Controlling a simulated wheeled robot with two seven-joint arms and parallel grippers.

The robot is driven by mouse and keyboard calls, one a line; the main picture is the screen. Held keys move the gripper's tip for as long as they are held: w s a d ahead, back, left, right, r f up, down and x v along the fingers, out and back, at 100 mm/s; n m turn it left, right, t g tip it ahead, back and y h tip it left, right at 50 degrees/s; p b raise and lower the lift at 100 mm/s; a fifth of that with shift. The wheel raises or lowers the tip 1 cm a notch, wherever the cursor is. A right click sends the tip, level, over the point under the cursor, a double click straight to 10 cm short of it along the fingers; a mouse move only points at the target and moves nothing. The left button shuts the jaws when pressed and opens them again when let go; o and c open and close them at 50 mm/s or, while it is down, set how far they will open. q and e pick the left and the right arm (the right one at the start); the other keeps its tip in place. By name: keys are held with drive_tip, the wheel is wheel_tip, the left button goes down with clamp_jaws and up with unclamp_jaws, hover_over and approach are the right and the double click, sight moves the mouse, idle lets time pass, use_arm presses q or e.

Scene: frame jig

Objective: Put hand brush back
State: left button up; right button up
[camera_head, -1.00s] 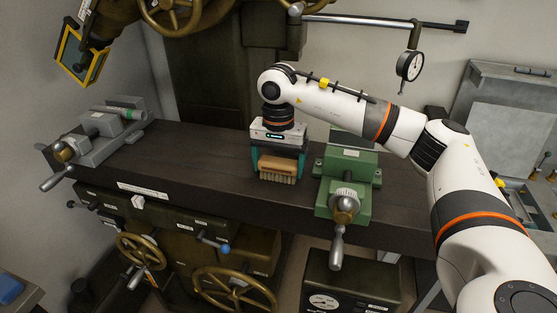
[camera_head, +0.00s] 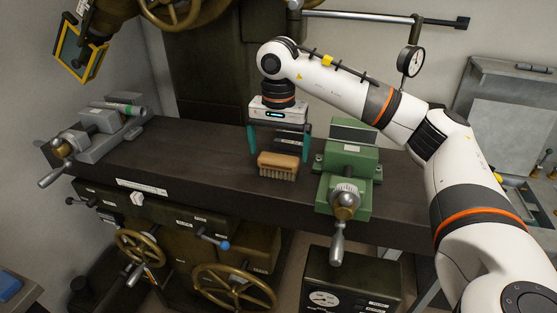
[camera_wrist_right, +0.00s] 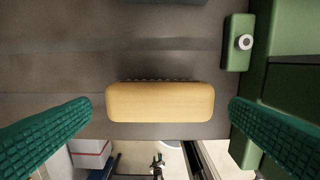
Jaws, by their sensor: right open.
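The hand brush (camera_head: 278,166) has a light wooden back and bristles. It rests on the dark table of the machine, near its front edge and left of the green vise. In the right wrist view the brush (camera_wrist_right: 160,102) lies across the middle, between the two green fingers with a gap on each side. My right gripper (camera_head: 279,158) is open above the brush, its fingers pointing down. In the wrist view the open gripper (camera_wrist_right: 160,125) holds nothing. My left gripper is not in view.
The green vise (camera_head: 347,180) stands close to the right of the brush. A grey vise (camera_head: 98,135) sits at the table's left end. A dial gauge (camera_head: 411,61) hangs from a rail behind. A grey case (camera_head: 505,110) stands at the right.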

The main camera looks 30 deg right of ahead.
sight(278, 157)
wheel_tip(278, 157, up, 8)
drive_tip(key=shift+r, duration=0.2)
drive_tip(key=shift+f, duration=0.1)
idle(0.5)
